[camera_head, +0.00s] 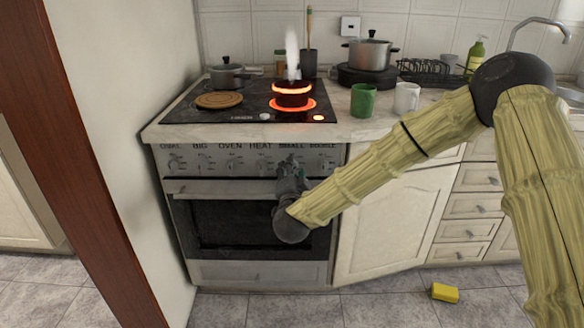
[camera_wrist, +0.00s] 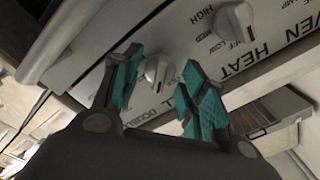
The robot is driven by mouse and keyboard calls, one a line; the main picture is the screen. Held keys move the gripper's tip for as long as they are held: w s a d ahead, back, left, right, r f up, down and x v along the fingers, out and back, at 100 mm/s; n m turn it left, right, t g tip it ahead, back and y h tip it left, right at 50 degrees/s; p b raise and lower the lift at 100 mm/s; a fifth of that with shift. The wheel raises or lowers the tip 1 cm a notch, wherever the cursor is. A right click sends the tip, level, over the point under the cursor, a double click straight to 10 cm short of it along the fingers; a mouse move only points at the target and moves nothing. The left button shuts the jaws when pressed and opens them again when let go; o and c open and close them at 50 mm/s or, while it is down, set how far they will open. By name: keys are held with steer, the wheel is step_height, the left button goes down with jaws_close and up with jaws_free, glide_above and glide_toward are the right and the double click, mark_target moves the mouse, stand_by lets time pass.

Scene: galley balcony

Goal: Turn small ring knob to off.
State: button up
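The knob panel (camera_head: 225,160) is on the front of the stove, with labels including OVEN, HEAT, SMALL and DOUBLE. My gripper (camera_head: 289,162) is in front of the panel under the SMALL label and hides the knob there in the head view. In the wrist view, my gripper (camera_wrist: 162,60) is open, with teal fingertips on either side of a pale round knob (camera_wrist: 158,71). Gaps show between the fingers and the knob. The label by this knob is partly hidden.
Another knob (camera_wrist: 235,20) sits close by, near HEAT. A green mug (camera_head: 363,101) and a white mug (camera_head: 406,97) stand on the counter. A yellow sponge-like block (camera_head: 445,292) lies on the floor.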

jaws_close()
steer(key=shift+n+p, duration=1.65)
steer(key=shift+n, duration=0.35)
